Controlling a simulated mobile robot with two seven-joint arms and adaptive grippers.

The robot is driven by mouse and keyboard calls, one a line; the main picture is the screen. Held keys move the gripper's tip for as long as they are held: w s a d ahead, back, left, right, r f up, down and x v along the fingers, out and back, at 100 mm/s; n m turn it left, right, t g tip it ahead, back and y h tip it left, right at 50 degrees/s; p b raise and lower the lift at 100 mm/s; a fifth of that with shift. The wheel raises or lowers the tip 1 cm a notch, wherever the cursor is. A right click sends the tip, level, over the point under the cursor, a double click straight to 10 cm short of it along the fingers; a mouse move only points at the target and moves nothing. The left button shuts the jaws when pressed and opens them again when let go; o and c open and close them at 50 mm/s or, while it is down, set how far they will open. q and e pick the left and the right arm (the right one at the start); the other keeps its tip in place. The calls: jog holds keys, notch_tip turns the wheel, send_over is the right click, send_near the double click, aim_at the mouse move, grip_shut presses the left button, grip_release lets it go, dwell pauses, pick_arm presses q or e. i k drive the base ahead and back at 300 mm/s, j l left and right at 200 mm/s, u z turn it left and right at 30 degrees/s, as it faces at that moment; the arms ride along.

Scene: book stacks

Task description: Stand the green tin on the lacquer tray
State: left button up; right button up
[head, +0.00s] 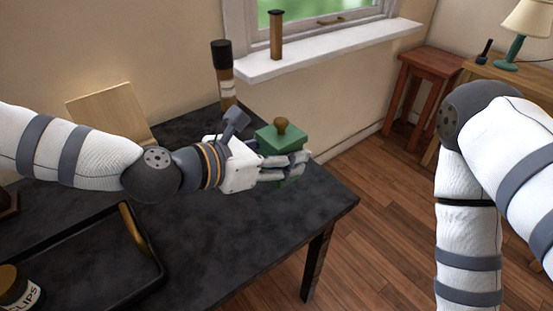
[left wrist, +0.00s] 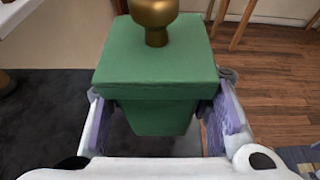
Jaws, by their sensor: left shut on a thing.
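The green tin (head: 278,142) is a square, lidded box with a brass-coloured knob on top. My left gripper (head: 290,168) is shut on it near the far right part of the dark table, and the tin is upright. In the left wrist view the tin (left wrist: 155,60) sits between the two fingers, which press its sides below the lid. I cannot tell whether its base is clear of the table. The black lacquer tray (head: 90,270) lies at the lower left, with a gold handle and a raised rim. My right arm is at the right, its gripper out of view.
A jar labelled CLIPS (head: 20,290) stands at the tray's left end. A dark-topped cylinder (head: 225,75) stands at the table's back, near a wooden board (head: 108,112). The dark table (head: 235,240) is bare between the tray and its right edge.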

aim_at(97, 266)
jog(key=l+u, duration=0.1)
jog(key=u, duration=0.35)
jog(key=l+u, duration=0.1)
jog(key=u, duration=0.35)
jog(key=k+u, duration=0.1)
jog(key=u, duration=0.35)
jog(key=l+u, duration=0.1)
jog(key=u, duration=0.3)
